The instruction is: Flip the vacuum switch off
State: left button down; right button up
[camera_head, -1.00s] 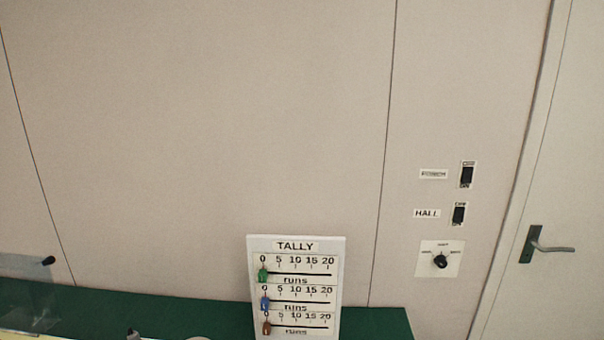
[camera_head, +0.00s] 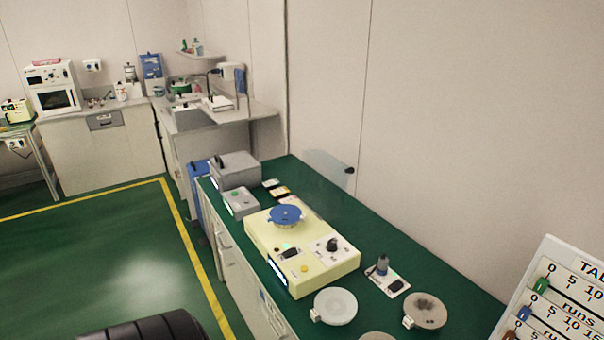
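No switch label is readable as vacuum. A cream machine (camera_head: 318,272) on the green bench carries a blue disc (camera_head: 286,213), a dark rocker switch (camera_head: 290,254) beside a small green light, and a black knob (camera_head: 332,244). To its right, a small white plate holds a grey-blue cylindrical part (camera_head: 383,264) and another dark rocker switch (camera_head: 396,286). The positions of both rockers are too small to tell. Neither gripper is in view.
Grey boxes (camera_head: 236,168) stand at the bench's far end. Pale round plates (camera_head: 335,306) lie near its front. A clear panel (camera_head: 328,172) stands by the wall. The tally board (camera_head: 560,300) is at the right edge. Green floor (camera_head: 90,250) on the left is open.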

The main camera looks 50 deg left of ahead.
aim_at(292, 251)
jog(key=u, duration=1.75)
